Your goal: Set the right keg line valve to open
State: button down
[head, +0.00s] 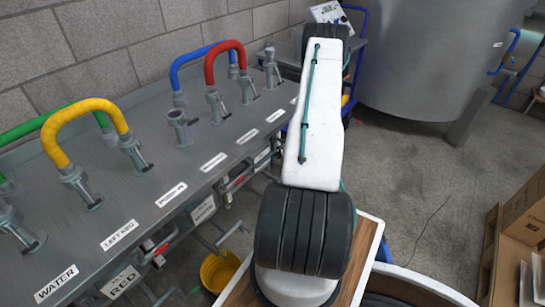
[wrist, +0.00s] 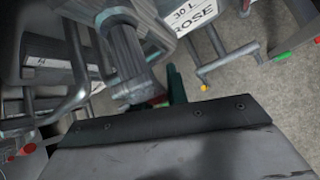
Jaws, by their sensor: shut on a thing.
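In the wrist view, my gripper (wrist: 174,84) shows as a dark body with a narrow green finger beyond its edge. It is shut at a red lever (wrist: 157,100), mostly hidden behind the gripper's edge. The lever lies at the lower end of a thick grey valve pipe (wrist: 128,55), which looks like the right keg line valve. How far the lever is turned cannot be told. In the head view my arm hides the gripper, and the grey panel (head: 140,215) carries labelled ports, including one marked LEFT KEG (head: 119,235).
A yellow hose (head: 85,107) and a red hose (head: 223,48) arch over the panel ports. A "30 L ROSE" sign (wrist: 190,19) and grey pipe frames crowd the gripper. A yellow bucket (head: 219,270) stands below the panel.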

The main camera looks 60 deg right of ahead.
jog(key=shift+s+d, duration=0.1)
jog(key=shift+d, duration=0.05)
jog(key=c, duration=1.4)
grip_release()
jog(key=shift+r, duration=0.1)
jog(key=v, duration=0.7)
jog(key=shift+s+r, duration=0.25)
jog(key=shift+s, duration=0.05)
